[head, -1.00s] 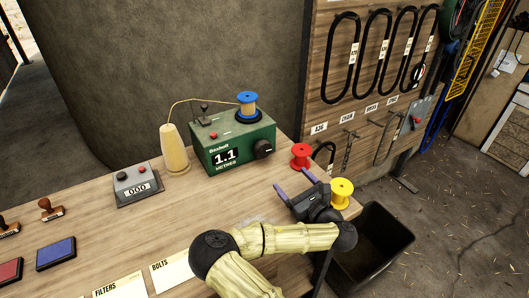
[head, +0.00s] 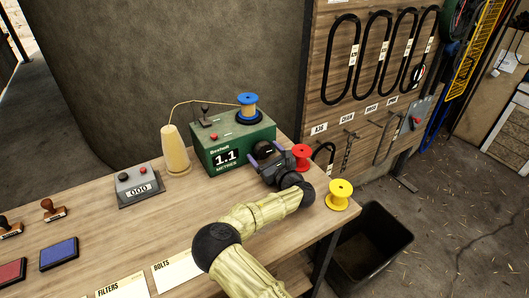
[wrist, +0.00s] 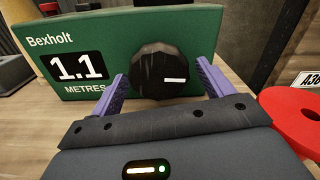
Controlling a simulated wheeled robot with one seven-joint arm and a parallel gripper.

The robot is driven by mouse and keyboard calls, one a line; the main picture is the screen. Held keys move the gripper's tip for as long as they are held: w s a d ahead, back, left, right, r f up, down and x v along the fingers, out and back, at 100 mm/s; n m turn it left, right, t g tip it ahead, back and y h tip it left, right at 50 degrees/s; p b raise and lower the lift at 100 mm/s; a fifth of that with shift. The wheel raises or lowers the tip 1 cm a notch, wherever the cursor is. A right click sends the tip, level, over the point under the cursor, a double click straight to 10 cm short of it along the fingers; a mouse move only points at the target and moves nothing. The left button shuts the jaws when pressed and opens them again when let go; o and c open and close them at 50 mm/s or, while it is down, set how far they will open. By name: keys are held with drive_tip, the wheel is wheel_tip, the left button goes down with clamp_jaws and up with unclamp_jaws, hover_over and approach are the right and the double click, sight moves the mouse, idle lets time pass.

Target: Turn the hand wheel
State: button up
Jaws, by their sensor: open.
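The hand wheel (wrist: 158,72) is a black faceted knob with a white mark on the front of the green Bexholt box (head: 212,148). The mark points right. The box display reads 1.1 metres. My gripper (head: 267,152) is in front of the wheel. In the wrist view my gripper (wrist: 162,85) is open, with one purple finger on each side of the wheel. I cannot tell whether the fingers touch it.
A blue spool (head: 248,107) sits on the box. A red spool (head: 301,156) stands close right of my gripper. A yellow spool (head: 339,194) is near the table edge, above a black bin (head: 372,245). A thread cone (head: 176,152) and counter (head: 139,186) stand left.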

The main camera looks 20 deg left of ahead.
drive_tip(key=shift+w+a, duration=0.2)
drive_tip(key=shift+w, duration=0.05)
drive_tip(key=c, duration=1)
